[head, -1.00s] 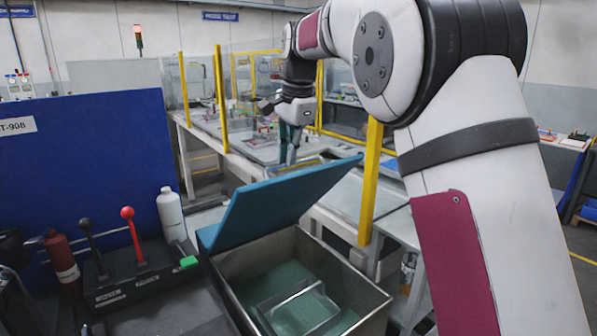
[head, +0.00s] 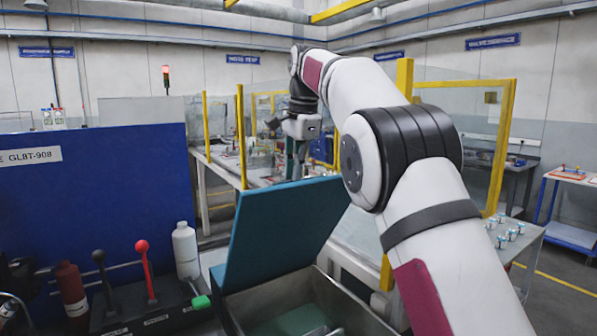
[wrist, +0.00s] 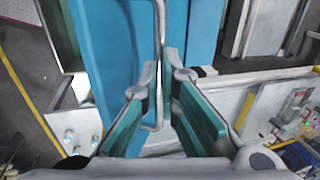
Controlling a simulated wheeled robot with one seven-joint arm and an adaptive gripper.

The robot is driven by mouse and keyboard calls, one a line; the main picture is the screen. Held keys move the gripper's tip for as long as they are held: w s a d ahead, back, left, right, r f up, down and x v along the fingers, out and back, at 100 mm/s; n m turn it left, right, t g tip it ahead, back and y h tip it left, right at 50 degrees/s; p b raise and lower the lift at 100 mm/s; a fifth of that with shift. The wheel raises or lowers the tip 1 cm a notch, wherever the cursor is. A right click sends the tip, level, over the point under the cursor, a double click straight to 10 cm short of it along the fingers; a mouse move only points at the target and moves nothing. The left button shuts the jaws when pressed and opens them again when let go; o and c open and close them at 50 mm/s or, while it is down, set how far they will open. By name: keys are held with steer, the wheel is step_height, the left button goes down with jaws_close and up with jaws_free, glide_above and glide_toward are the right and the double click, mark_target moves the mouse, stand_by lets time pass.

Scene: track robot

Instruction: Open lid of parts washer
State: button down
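The parts washer is a metal tub (head: 345,302) with a teal lid (head: 280,230). The lid is raised, tilted steeply from its left side, and the tub's inside shows below it. My gripper (head: 297,160) is just behind the lid's upper edge in the head view; its fingertips are partly hidden there. In the wrist view, my gripper (wrist: 161,66) has its teal-padded fingers a little apart. A thin metal bar (wrist: 159,30) runs between them beside a blue-teal panel (wrist: 105,60), which looks like the lid. I cannot tell whether the fingers touch the bar.
A control box with black and red levers (head: 148,270), a white bottle (head: 185,250) and a red cylinder (head: 72,290) stand left of the washer. A blue panel (head: 95,200) is behind them. Yellow posts (head: 241,135) and glass guards surround the back bench.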

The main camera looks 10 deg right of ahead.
steer(key=shift+w+a+f, duration=0.15)
steer(key=shift+a+f, duration=0.05)
steer(key=shift+f, duration=0.4)
steer(key=shift+w+a+f, duration=0.1)
steer(key=shift+a+f, duration=0.1)
steer(key=shift+f, duration=0.35)
steer(key=c, duration=1.7)
jaws_free()
steer(key=shift+w+a+f, duration=0.1)
steer(key=shift+w+f, duration=0.1)
steer(key=shift+w, duration=0.05)
steer(key=shift+r, duration=0.15)
steer(key=shift+s+d, duration=0.1)
steer(key=shift+d, duration=0.15)
